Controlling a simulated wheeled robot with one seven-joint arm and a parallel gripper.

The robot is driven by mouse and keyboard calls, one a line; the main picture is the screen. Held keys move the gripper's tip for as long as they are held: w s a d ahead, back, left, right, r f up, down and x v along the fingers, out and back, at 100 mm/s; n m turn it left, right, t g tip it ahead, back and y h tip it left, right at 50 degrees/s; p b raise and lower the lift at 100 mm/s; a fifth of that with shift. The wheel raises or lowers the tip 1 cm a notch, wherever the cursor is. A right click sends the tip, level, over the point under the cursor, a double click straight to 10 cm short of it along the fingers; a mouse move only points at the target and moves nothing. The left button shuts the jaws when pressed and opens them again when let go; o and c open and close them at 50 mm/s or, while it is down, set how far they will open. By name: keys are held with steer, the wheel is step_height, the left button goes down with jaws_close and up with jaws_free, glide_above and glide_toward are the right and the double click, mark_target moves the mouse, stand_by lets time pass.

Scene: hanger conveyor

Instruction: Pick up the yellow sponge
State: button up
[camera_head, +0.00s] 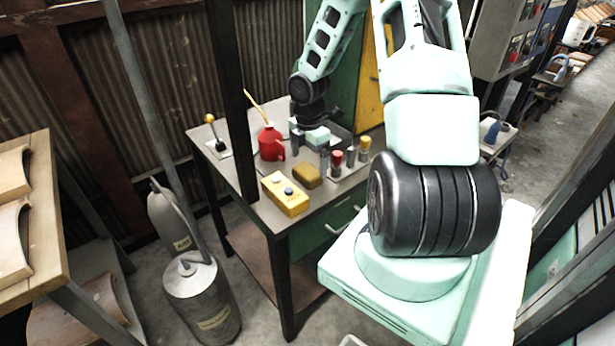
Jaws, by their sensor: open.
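The yellow sponge (307,175) is a dull mustard block lying flat on the grey workbench top (240,180), between a bright yellow button box and a red oil can. My gripper (310,153) points down over the bench, just behind the sponge in the picture. Its two fingers are spread apart with nothing seen between them. The sponge looks fully visible and apart from the fingers. The exact height of the fingertips above the bench is hard to tell.
The yellow button box (285,194) sits in front of the sponge. The red oil can (270,143) stands left of my gripper. Small red- and yellow-topped bottles (337,163) stand to the right. A dark post (232,100) rises at the bench's left. A lever switch (217,140) stands at the far left.

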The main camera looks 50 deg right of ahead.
mark_target(308, 170)
steer(key=f, duration=0.4)
steer(key=shift+a+f, duration=0.1)
steer(key=shift+a, duration=0.15)
steer(key=c, duration=1)
step_height(308, 170, up, 10)
steer(key=shift+r+p, duration=0.1)
steer(key=shift+p, duration=0.55)
steer(key=o, duration=0.4)
steer(key=shift+c, duration=1.6)
steer(key=shift+a, duration=0.1)
